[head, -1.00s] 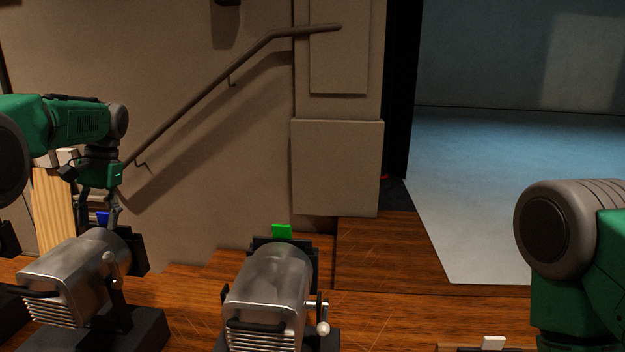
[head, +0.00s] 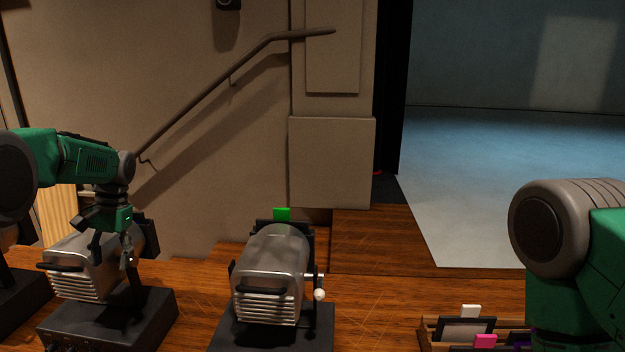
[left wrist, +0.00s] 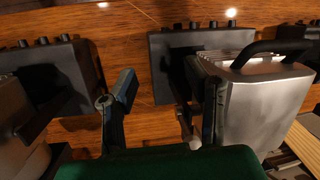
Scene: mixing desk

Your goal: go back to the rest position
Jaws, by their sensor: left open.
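My left gripper (head: 113,256) comes in from the left with its fingers pointing down. In the head view it overlaps the left silver stage lamp (head: 78,268); I cannot tell whether it touches it.
A second silver lamp (head: 271,268) with a green filter (head: 282,214) stands at the middle. A wooden rack (head: 425,335) with white, pink and other cards is at the lower right. Wooden desk (head: 375,310) lies clear between the lamp and the rack.

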